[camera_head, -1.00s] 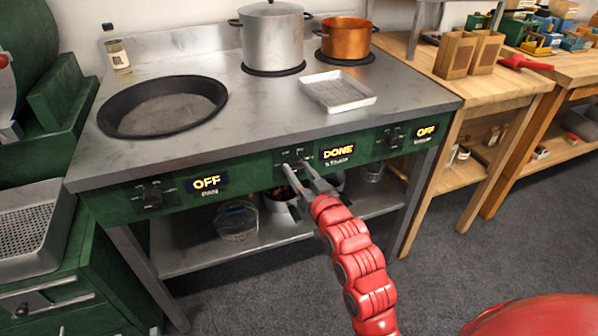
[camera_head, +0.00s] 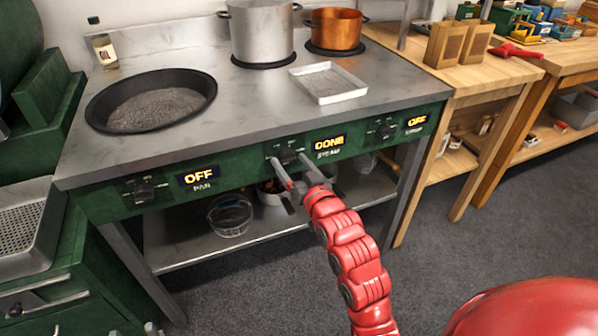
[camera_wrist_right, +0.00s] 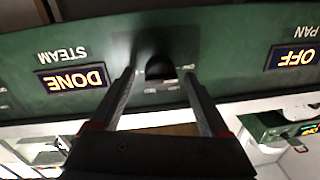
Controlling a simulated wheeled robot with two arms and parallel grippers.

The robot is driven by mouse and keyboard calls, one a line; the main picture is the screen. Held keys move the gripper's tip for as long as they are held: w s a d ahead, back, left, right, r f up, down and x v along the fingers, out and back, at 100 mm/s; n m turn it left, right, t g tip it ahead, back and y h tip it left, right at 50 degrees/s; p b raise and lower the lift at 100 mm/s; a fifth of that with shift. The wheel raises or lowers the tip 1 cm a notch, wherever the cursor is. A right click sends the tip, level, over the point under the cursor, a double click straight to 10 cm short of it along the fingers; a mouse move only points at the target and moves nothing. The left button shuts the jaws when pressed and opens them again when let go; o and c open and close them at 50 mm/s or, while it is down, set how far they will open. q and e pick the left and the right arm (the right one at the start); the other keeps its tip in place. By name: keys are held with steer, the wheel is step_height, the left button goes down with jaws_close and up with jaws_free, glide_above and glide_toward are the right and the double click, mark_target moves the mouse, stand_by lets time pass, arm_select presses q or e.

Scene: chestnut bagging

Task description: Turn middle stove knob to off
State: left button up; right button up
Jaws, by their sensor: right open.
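The middle stove knob (camera_head: 287,156) is a dark knob on the green front panel, left of a lit display reading DONE above the word STEAM (camera_head: 329,143). In the right wrist view the knob (camera_wrist_right: 160,67) shows upside down, between and beyond the fingertips. My right gripper (camera_head: 289,176) is open, its two fingers pointing at the panel just below and in front of the knob. In the right wrist view the gripper (camera_wrist_right: 160,82) has one finger on each side of the knob; contact cannot be told. My left gripper is not in view.
The left knob (camera_head: 143,190) has an OFF display marked PAN. The right knob (camera_head: 385,130) sits near the panel's right end. A black pan (camera_head: 150,105), a steel pot (camera_head: 262,35), a copper pot (camera_head: 336,30) and a white tray (camera_head: 328,84) stand on top. A shelf lies below.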

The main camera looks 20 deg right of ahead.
steer(key=s+d+p, duration=0.1)
steer(key=s+p, duration=1)
steer(key=s, duration=0.6)
steer(key=shift+d, duration=0.4)
steer(key=shift+s, duration=0.1)
